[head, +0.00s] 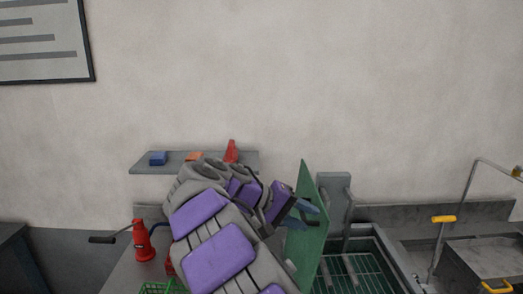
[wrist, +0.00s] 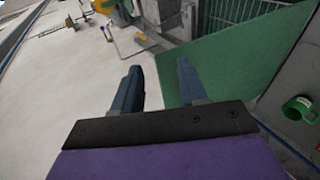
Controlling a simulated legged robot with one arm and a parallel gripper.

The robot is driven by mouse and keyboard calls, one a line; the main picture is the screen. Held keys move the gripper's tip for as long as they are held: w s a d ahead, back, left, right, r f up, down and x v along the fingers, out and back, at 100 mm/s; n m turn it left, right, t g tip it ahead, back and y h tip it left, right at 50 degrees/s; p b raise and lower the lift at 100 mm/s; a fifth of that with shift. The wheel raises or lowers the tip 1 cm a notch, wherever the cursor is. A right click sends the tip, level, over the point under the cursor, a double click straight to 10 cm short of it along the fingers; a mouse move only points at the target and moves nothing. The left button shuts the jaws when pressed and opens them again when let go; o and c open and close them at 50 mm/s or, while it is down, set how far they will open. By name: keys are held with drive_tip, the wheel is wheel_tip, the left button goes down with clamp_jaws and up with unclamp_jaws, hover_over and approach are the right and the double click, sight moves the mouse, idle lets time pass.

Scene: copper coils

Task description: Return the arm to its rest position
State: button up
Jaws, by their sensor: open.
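My arm, with purple and grey covers, reaches up and to the right in the head view. My gripper (head: 308,207) is at its end, beside the upper part of an upright green panel (head: 303,240). In the wrist view my gripper (wrist: 158,68) shows two dark blue fingers apart, with nothing held between them. The green panel (wrist: 225,65) lies behind and right of the right finger there. I cannot tell whether a finger touches it. My arm hides part of the bench and shelf.
A grey wall shelf (head: 143,168) holds a blue block (head: 158,158) and a red item (head: 231,152). A red device (head: 143,241) with a crank stands on the left. A green-lined basin (head: 355,272) is right of the panel. A green cup-like item (wrist: 299,108) shows at right.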

drive_tip(key=s+d+f+m+g+y+b, duration=0.1)
drive_tip(key=s+d+f+g+y, duration=0.15)
drive_tip(key=s+d, duration=0.45)
drive_tip(key=s+d+f+m+g+y+b, duration=0.1)
drive_tip(key=s+d+f, duration=0.2)
drive_tip(key=s+d, duration=0.4)
drive_tip(key=s+a+f+y+b, duration=0.2)
drive_tip(key=s+a+f+y, duration=0.2)
drive_tip(key=s+f, duration=0.4)
drive_tip(key=s+a+f+y+b, duration=0.2)
drive_tip(key=s+f, duration=0.6)
drive_tip(key=s, duration=0.8)
drive_tip(key=shift+s+a+f+y, duration=0.25)
drive_tip(key=shift+a+f+y, duration=0.15)
drive_tip(key=shift+a+y, duration=0.65)
drive_tip(key=shift+d+g, duration=0.2)
drive_tip(key=shift+g, duration=0.05)
drive_tip(key=shift+d, duration=0.3)
drive_tip(key=shift+a, duration=0.3)
